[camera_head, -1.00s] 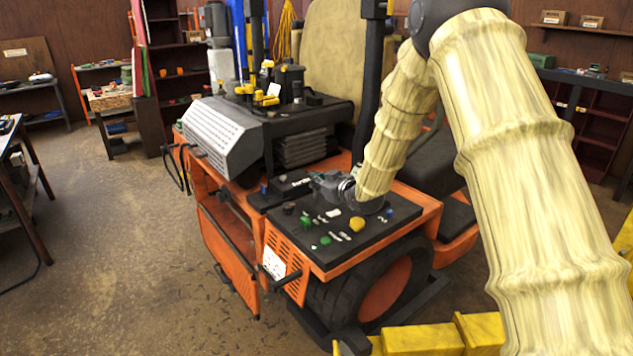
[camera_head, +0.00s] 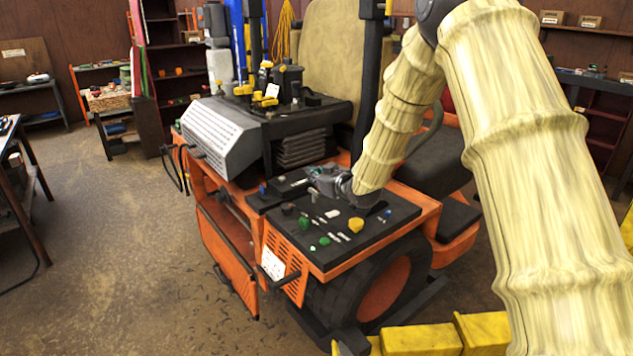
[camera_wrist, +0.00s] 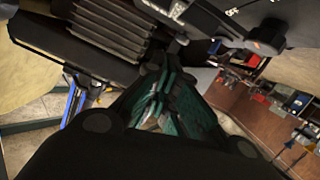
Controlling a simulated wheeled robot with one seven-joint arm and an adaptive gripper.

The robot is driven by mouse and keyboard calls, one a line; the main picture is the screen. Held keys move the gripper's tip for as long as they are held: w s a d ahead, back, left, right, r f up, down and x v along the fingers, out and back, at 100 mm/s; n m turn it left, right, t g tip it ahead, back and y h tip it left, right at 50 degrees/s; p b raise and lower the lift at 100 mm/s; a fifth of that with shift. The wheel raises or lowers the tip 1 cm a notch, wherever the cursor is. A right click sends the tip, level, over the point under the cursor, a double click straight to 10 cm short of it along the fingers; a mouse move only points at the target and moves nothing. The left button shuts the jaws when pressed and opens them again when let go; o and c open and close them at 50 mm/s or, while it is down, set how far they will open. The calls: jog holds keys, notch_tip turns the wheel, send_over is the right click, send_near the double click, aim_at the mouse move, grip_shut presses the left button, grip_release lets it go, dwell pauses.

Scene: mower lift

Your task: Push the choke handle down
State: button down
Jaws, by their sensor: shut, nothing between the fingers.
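My gripper (camera_head: 318,177) is shut and empty, low over the black control panel (camera_head: 345,258) of the orange mower (camera_head: 232,262). In the wrist view its dark green fingers (camera_wrist: 168,85) meet in the middle. A dark lever with a knob (camera_wrist: 268,36) shows at the upper right of the wrist view, apart from the fingers and beside white lettering. I cannot tell for sure that it is the choke handle. In the head view a small dark knob (camera_head: 288,208) stands on the panel, left of and below my gripper. My gripper and wrist hide part of the panel.
A yellow knob (camera_head: 356,225), green buttons (camera_head: 305,223) and a blue knob (camera_head: 387,214) stand on the panel. The grey slatted engine cover (camera_head: 215,138) and a black upright post (camera_head: 368,85) are close by. Open floor (camera_head: 110,250) lies to the left.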

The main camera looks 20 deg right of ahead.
jog(key=b+v, duration=0.4)
jog(key=v, duration=0.6)
jog(key=shift+f, duration=0.1)
dwell(0.4)
